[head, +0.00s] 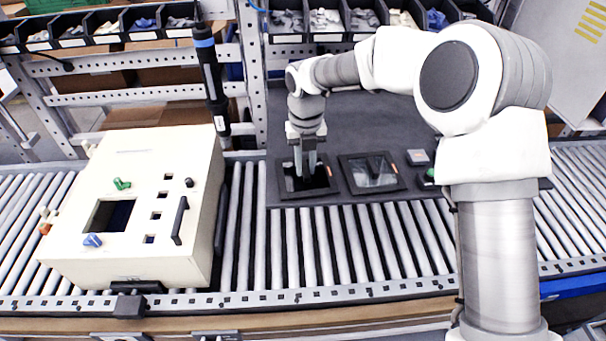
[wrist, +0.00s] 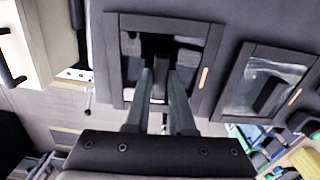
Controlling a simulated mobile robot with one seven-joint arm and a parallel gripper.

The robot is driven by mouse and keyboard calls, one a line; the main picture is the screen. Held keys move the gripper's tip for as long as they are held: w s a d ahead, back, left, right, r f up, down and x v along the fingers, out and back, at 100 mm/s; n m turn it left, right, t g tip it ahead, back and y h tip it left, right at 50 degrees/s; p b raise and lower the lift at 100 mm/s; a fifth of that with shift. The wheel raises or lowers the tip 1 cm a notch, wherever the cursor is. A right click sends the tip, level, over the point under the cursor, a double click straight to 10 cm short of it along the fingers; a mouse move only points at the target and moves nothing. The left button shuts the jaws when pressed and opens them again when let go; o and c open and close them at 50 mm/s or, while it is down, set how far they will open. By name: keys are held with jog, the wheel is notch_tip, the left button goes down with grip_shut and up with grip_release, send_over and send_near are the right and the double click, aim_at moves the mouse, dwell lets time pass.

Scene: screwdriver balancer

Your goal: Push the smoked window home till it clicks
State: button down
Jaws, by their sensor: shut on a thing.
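Two black-framed windows lie on the dark mat. The left one (head: 289,183), with the darker pane, looks like the smoked window; it also shows in the wrist view (wrist: 190,27). The window to its right (head: 392,180) has a paler, reflective pane. My gripper (head: 305,178) points down over the left window. In the wrist view, my gripper (wrist: 160,75) has its fingers on both sides of a dark upright grip at the window's middle, shut on it. Whether the window is lifted off the mat is unclear. The cream housing (head: 140,170) at left has a square opening (head: 112,215).
The housing carries a green knob (head: 122,184), a blue knob (head: 92,240) and a black handle (head: 180,220). A screwdriver (head: 210,75) hangs behind it. Parts bins (head: 290,22) line the back. The roller conveyor (head: 340,250) in front of the mat is clear.

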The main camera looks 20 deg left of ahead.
aim_at(305, 169)
jog(key=shift+s+r+p, duration=0.1)
jog(key=shift+r+p, duration=2.2)
jog(key=shift+r, duration=0.55)
